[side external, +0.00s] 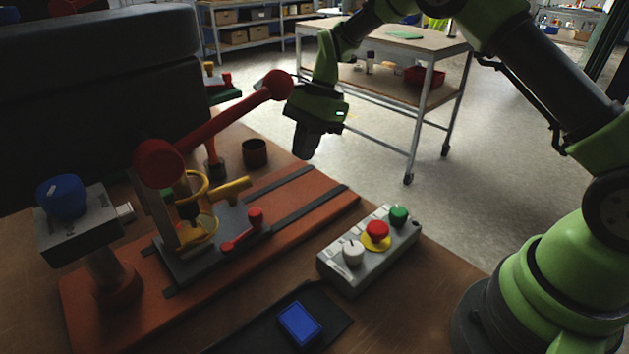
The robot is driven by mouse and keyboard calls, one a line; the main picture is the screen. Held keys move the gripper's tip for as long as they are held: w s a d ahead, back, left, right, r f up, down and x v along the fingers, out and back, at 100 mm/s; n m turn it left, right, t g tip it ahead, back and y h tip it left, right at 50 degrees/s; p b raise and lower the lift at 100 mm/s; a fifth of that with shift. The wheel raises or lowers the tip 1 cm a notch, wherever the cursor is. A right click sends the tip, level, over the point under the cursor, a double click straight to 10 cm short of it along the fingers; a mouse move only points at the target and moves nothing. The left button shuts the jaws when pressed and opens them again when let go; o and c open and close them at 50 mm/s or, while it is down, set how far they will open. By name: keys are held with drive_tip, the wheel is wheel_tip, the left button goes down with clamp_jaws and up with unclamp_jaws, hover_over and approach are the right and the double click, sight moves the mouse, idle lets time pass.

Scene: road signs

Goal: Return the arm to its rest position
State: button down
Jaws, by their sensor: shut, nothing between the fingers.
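My gripper (305,153) is dark and hangs in the air from the green arm, pointing down. It is above the far right side of the table, apart from everything on it. It looks shut, with nothing in it. My arm arches in from the right side of the picture.
An orange base plate (90,311) carries a press with a red lever (232,118) raised close to my gripper's left. A grey button box (347,281) stands at the table's front right. A blue-screened device (300,323) lies in front. A wheeled cart (432,90) stands beyond the table.

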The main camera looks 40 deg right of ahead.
drive_tip(key=s+r+n+t+h, duration=0.1)
drive_tip(key=s+r+n+t, duration=0.1)
drive_tip(key=s+r+n, duration=0.35)
drive_tip(key=s+r+n+t, duration=0.2)
drive_tip(key=s+r, duration=0.4)
drive_tip(key=r, duration=0.5)
drive_tip(key=s+r+n+t+h, duration=0.1)
drive_tip(key=s+n+t, duration=0.2)
drive_tip(key=s, duration=1.1)
drive_tip(key=shift+s+d+n, duration=0.2)
drive_tip(key=shift+d+n, duration=0.05)
drive_tip(key=shift+n, duration=1.3)
